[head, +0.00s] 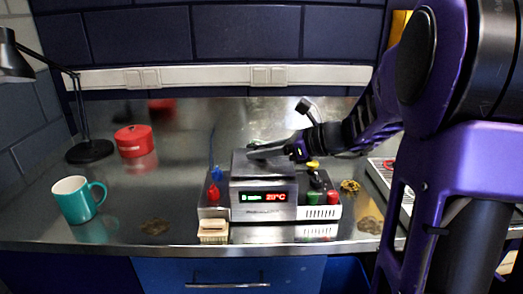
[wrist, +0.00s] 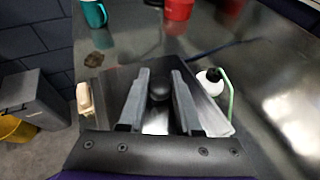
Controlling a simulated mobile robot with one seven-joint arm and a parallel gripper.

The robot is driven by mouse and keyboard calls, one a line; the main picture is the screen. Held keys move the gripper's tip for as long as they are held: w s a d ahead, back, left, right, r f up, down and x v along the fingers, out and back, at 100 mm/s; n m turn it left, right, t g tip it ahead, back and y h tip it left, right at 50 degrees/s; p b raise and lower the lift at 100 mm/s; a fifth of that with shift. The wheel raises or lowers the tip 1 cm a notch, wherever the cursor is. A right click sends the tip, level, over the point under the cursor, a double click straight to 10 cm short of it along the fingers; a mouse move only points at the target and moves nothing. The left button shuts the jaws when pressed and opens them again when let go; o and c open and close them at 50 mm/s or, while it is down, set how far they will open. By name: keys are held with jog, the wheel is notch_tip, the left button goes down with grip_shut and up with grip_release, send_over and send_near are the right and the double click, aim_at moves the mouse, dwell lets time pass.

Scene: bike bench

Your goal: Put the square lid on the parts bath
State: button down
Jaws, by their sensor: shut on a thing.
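The parts bath (head: 263,213) is a silver box with a lit display, standing near the front edge of the metal bench. My gripper (head: 262,148) reaches in from the right, just over the top of the bath. In the wrist view my gripper (wrist: 158,85) has its two grey fingers around a round black knob (wrist: 159,90), shut on it. The square lid (wrist: 156,122) shows as bright metal under the knob, between the fingers. The fingers hide much of it. I cannot tell whether the lid rests on the bath rim or is held just above it.
A teal mug (head: 75,200), a red tin (head: 134,141) and a black lamp (head: 88,150) stand at left. A beige block (head: 213,231) sits at the bath's front left. A white bottle with green tube (wrist: 212,82) stands close behind.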

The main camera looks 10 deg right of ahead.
jog(key=shift+f, duration=0.4)
jog(key=c, duration=0.5)
grip_release()
